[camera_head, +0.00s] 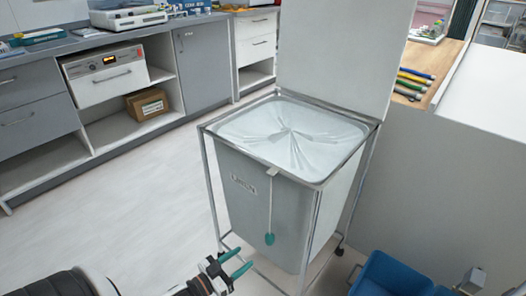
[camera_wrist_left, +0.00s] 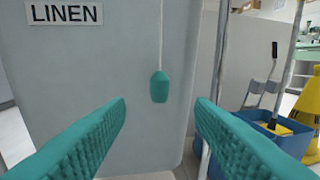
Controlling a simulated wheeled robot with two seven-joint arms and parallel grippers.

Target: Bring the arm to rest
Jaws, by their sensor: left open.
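My left gripper (camera_head: 242,259) is low in front of the linen hamper in the head view, its teal fingers apart with nothing between them. In the left wrist view the open fingers (camera_wrist_left: 161,106) point at the hamper's grey front. The hamper (camera_head: 240,199) is a grey bin in a metal frame, with its lid (camera_head: 332,50) standing up at the back. A teal pull (camera_head: 269,239) hangs on a cord from the hamper's front rim. The pull (camera_wrist_left: 159,88) shows ahead of the fingers in the left wrist view, apart from them. My right gripper is not seen.
A blue bucket (camera_head: 387,277) stands right of the hamper. A yellow cone-like object (camera_wrist_left: 315,110) is at the right of the left wrist view. Grey cabinets (camera_head: 205,62) line the back left. Open floor (camera_head: 120,215) lies left of the hamper.

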